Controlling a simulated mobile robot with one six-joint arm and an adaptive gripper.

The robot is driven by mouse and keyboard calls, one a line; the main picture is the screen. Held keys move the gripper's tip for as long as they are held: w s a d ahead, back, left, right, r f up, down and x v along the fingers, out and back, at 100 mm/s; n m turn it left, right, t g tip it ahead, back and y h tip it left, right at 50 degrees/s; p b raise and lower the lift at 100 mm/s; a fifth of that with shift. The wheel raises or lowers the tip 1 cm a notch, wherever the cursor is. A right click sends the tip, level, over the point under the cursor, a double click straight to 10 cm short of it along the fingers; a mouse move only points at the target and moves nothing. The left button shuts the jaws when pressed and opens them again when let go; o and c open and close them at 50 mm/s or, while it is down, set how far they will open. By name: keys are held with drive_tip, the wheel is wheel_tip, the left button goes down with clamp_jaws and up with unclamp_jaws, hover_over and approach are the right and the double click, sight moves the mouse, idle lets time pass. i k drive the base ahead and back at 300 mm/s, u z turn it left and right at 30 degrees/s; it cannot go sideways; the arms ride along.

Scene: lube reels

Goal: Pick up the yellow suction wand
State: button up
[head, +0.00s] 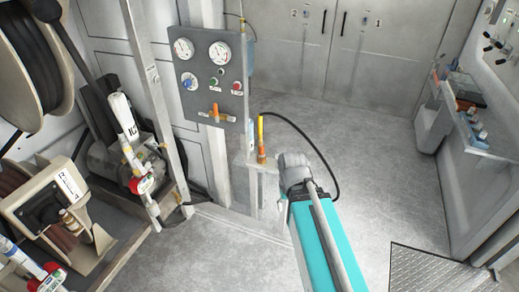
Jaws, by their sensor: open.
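The yellow suction wand (261,130) stands upright at the middle of the head view, in front of the grey post below the gauge panel. Its upper part is yellow and its lower part is orange-brown, ending at a small grey ledge or holder. A black hose (309,143) leaves its top and curves right and down behind my arm. My teal arm reaches up from the bottom, and its grey rounded joint is just right of the wand's lower end, apart from it in the picture. No fingers of my gripper show.
A grey panel (211,78) with gauges and knobs is left of the wand. Hose reels (27,62) and white-handled nozzles (129,130) crowd the left. Closed cabinet doors (345,45) stand behind. A shelf with bottles (470,110) is at right. Grey floor (375,160) is clear between.

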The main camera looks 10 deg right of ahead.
sight(260, 118)
drive_tip(key=u, duration=1.7)
drive_tip(key=i, duration=0.95)
drive_tip(key=z, duration=1.1)
